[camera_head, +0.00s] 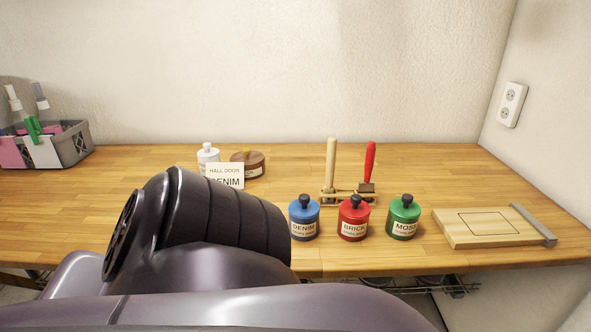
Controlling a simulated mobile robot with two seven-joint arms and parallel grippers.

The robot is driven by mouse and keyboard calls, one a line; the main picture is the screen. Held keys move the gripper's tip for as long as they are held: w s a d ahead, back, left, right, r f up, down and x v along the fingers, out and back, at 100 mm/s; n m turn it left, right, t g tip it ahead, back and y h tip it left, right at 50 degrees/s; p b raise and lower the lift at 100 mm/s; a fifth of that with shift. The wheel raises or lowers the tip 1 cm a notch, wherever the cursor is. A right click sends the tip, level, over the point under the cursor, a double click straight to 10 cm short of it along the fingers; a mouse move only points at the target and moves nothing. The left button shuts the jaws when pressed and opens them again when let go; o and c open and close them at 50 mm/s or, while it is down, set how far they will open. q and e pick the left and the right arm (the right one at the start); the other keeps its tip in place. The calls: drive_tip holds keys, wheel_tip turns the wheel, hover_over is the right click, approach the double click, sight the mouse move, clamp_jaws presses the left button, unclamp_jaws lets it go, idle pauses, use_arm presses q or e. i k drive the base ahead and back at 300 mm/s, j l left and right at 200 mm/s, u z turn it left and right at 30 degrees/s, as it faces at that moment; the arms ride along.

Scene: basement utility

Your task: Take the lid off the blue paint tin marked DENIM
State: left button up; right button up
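The blue paint tin (304,223) marked DENIM stands upright on the wooden bench, left of the red tin. Its blue lid (304,207) with a dark round knob is on it. My arm's dark links fill the lower left and come close to the tin's left side in the picture; I cannot tell the gap in depth. Neither gripper shows in this view.
A red BRICK tin (353,221) and a green MOSS tin (403,219) stand to the right. Behind are a brush rack (347,199), a HALL DOOR DENIM card (224,175), a white bottle (208,155) and a brown round object (254,161). A wooden board (480,228) lies right; a grey basket (75,145) stands left.

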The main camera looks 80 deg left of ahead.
sight(304, 207)
drive_tip(key=u, duration=2.95)
drive_tip(key=k+l+z, duration=0.1)
drive_tip(key=k+l, duration=0.15)
drive_tip(key=k+l+z, duration=0.1)
drive_tip(key=k+l, duration=0.15)
drive_tip(key=l, duration=0.2)
drive_tip(key=k+l+z, duration=0.1)
drive_tip(key=k+l, duration=0.15)
drive_tip(key=l, duration=0.1)
